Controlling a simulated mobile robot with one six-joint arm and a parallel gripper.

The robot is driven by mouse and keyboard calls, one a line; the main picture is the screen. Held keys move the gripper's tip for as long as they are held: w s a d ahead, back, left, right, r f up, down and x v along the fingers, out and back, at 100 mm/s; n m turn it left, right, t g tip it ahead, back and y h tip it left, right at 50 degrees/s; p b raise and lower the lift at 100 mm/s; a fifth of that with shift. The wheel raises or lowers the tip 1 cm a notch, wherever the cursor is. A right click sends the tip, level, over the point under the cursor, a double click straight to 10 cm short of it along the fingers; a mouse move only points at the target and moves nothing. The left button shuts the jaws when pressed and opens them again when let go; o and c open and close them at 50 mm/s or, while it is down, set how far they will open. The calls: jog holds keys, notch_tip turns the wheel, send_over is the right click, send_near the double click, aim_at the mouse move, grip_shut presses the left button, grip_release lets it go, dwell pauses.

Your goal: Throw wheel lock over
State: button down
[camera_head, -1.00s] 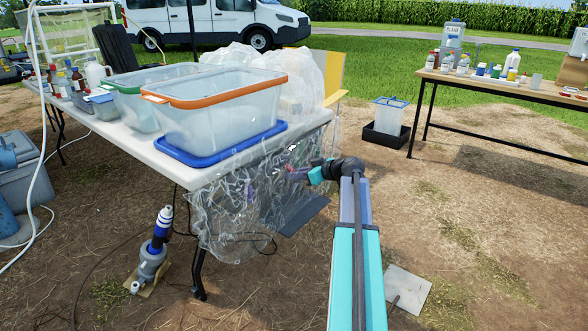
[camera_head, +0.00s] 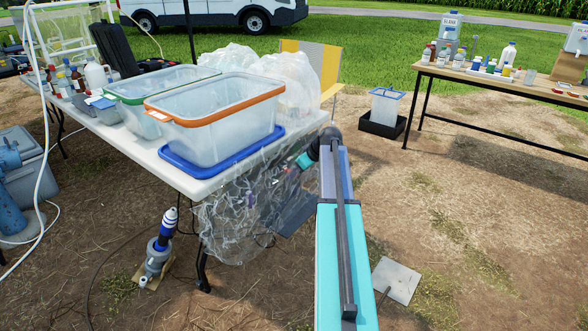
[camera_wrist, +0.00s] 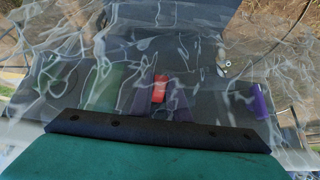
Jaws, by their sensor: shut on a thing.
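My gripper (camera_head: 288,172) is at the right end of the white table, behind or within hanging clear plastic film (camera_head: 232,222). Its fingers also show in the wrist view (camera_wrist: 160,102), close together at a small red piece (camera_wrist: 160,88). The gripper is shut on this piece; whether it is the wheel lock, I cannot tell. A dark grey flat panel (camera_wrist: 205,55) lies beyond the fingers, seen through the film. A purple cylindrical piece (camera_wrist: 260,101) is to the right, apart from the fingers. No wheel can be made out, and film glare blurs the details.
The white table (camera_head: 185,181) carries an orange-rimmed tub (camera_head: 215,125) on a blue lid and a green-rimmed tub (camera_head: 128,94). A blue and grey device (camera_head: 160,245) stands by the table leg. A pale square plate (camera_head: 397,280) lies at right. The ground on the right is mostly open.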

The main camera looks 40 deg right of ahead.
jog(key=shift+r+g+p, duration=0.3)
jog(key=shift+g+p, duration=0.4)
jog(key=shift+p, duration=0.35)
jog(key=c, duration=1.7)
grip_release()
jog(key=shift+r, duration=0.15)
jog(key=p+v, duration=0.1)
jog(key=v, duration=0.5)
jog(key=p+v, duration=0.1)
jog(key=v, duration=0.6)
jog(key=shift+s+a+r, duration=0.2)
jog(key=shift+s+r, duration=0.05)
